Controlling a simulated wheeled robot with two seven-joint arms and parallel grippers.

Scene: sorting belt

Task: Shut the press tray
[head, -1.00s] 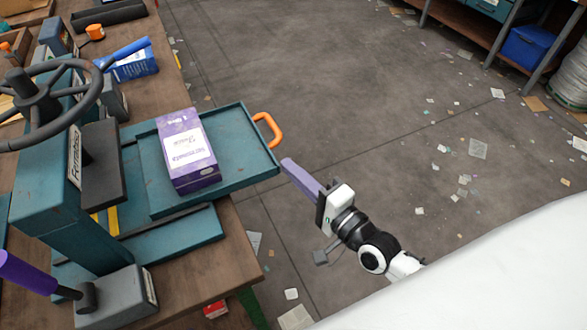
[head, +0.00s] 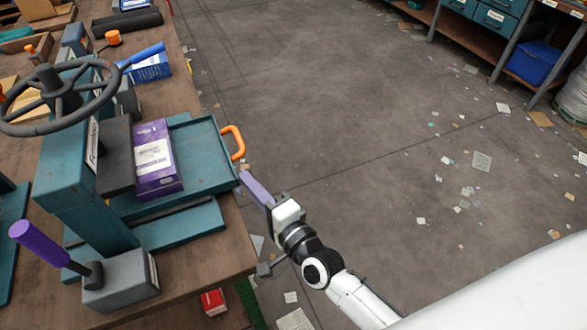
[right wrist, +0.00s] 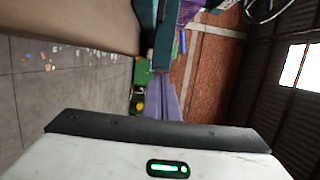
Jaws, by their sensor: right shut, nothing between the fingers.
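The teal press tray (head: 205,150) sticks out to the right of the press (head: 75,170), partly drawn out, with an orange handle (head: 238,143) on its right end. A purple and white box (head: 157,160) stands on the tray, close beside the press's dark plate (head: 115,155). My right gripper (head: 243,178) is shut and empty. Its purple fingers are at the tray's right end, near the front corner, and seem to touch it. In the right wrist view the fingers (right wrist: 164,106) point at a teal edge. My left gripper is out of view.
A grey block with a purple-handled lever (head: 38,242) stands at the front of the wooden bench (head: 190,270). A blue box (head: 148,68) and an orange knob (head: 113,38) lie farther back. The floor right of the bench is open, with scattered paper.

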